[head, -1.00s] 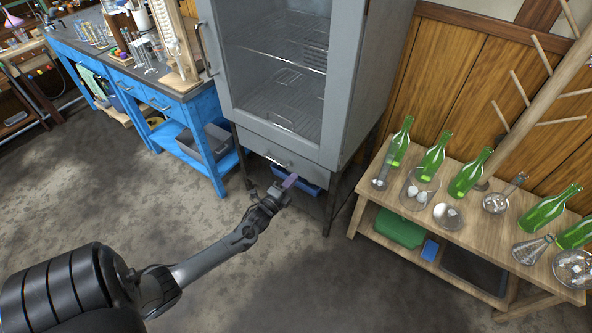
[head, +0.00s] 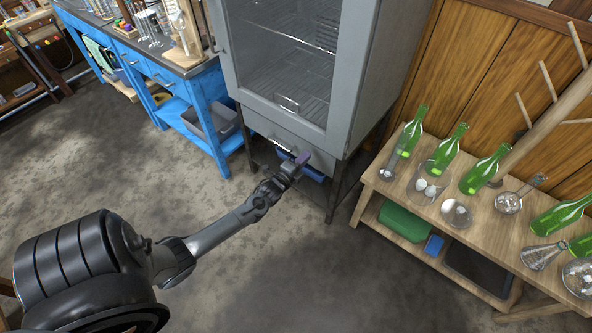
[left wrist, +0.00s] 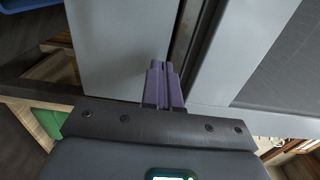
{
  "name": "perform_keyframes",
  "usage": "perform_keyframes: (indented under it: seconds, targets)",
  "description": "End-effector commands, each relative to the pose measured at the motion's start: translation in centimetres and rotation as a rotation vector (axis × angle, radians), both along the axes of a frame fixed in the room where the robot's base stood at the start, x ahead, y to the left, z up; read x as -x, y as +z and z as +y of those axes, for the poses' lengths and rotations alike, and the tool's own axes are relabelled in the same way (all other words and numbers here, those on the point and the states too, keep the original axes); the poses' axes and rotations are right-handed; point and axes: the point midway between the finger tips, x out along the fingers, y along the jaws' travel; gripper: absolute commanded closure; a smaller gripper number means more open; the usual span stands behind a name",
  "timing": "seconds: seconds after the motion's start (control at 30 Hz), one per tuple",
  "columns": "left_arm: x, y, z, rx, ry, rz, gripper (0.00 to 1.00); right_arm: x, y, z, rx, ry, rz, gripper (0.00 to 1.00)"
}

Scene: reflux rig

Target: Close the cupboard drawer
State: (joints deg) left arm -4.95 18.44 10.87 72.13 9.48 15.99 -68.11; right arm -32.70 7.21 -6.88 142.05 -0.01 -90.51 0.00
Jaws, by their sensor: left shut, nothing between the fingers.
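The cupboard (head: 360,75) is a grey cabinet with a glass door, standing on dark legs. Its drawer (head: 261,126) is the grey front below the door; how far it stands out is hard to tell. My left gripper (head: 303,157) is shut and empty, its purple fingertips in front of the right part of the drawer front, covering some of it. In the left wrist view the shut fingers (left wrist: 165,82) overlap a plain grey panel (left wrist: 115,45), beside a dark gap and the mesh-like glass door. Contact cannot be told. My right gripper is not in view.
A wooden bench (head: 375,180) with green bottles and glassware stands to the right. A blue workbench (head: 203,95) stands to the left. The concrete floor in front is clear.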

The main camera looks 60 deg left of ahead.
Motion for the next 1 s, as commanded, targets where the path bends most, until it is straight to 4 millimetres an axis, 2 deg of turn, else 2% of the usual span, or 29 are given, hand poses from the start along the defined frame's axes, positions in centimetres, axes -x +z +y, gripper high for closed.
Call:
perform_keyframes:
  seconds: [0.03, 0.23, 0.77, 1.0]
  targets:
    - [-0.8, -0.4, 0.2, -0.001, 0.000, -0.003, 1.00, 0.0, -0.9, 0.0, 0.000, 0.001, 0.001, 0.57]
    - [-2.4, -0.2, 0.8, 0.000, 0.000, -0.001, 1.00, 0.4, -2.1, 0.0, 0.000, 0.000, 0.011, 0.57]
    - [-3.1, 0.0, 1.1, 0.000, -0.001, -0.001, 1.00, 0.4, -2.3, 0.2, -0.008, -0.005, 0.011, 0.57]
    - [-5.3, -0.1, 1.9, -0.001, 0.001, 0.000, 1.00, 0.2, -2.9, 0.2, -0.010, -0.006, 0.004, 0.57]
